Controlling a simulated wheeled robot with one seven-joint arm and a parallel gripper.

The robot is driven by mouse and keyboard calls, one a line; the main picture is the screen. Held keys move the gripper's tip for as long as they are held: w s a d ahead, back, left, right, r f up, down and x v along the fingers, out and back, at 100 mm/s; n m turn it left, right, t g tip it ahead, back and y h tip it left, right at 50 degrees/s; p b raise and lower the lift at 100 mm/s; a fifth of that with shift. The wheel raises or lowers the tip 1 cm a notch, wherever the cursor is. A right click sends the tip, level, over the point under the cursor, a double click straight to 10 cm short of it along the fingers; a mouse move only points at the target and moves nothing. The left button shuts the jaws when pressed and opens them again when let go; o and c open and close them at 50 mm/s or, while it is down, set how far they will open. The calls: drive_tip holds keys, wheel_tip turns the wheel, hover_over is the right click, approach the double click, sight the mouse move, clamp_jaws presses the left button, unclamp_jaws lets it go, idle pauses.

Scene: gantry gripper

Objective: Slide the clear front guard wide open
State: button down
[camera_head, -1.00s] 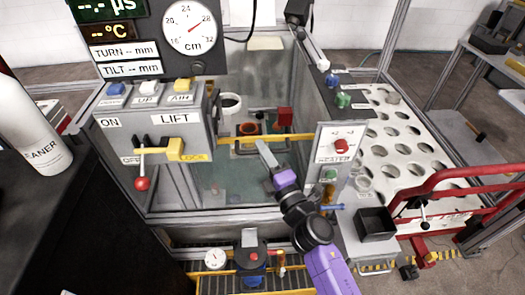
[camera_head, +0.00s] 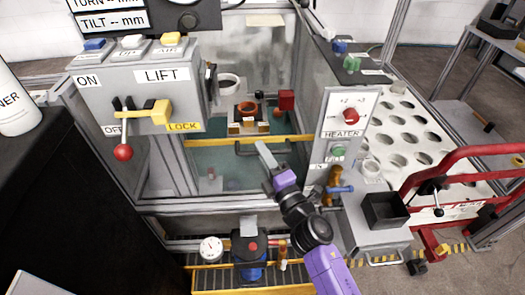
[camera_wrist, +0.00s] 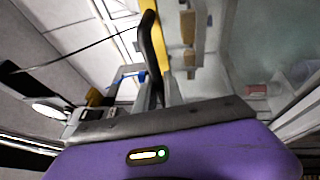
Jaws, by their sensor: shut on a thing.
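The clear front guard (camera_head: 222,170) covers the front of the tank; its pane is hard to make out. A yellow strip (camera_head: 220,142) runs across it, with a dark bar handle (camera_head: 243,153) just below. My gripper (camera_head: 262,150) reaches this handle from the front right. In the wrist view the black handle (camera_wrist: 150,40) runs down between the fingers of my gripper (camera_wrist: 156,92), beside the yellow strip (camera_wrist: 130,50). The gripper is shut on the handle; the exact contact is partly hidden.
The lift box (camera_head: 135,90) with its red-knobbed lever (camera_head: 123,152) stands left of the guard. The heater box (camera_head: 340,115) stands close on the right.

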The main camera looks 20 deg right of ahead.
drive_tip(key=b, duration=2)
approach(256, 185)
drive_tip(key=x, duration=0.5)
drive_tip(key=shift+f, duration=0.15)
drive_tip(key=shift+p, duration=0.3)
drive_tip(key=c, duration=1.5)
unclamp_jaws()
drive_tip(key=shift+o, duration=0.2)
drive_tip(key=v, duration=0.8)
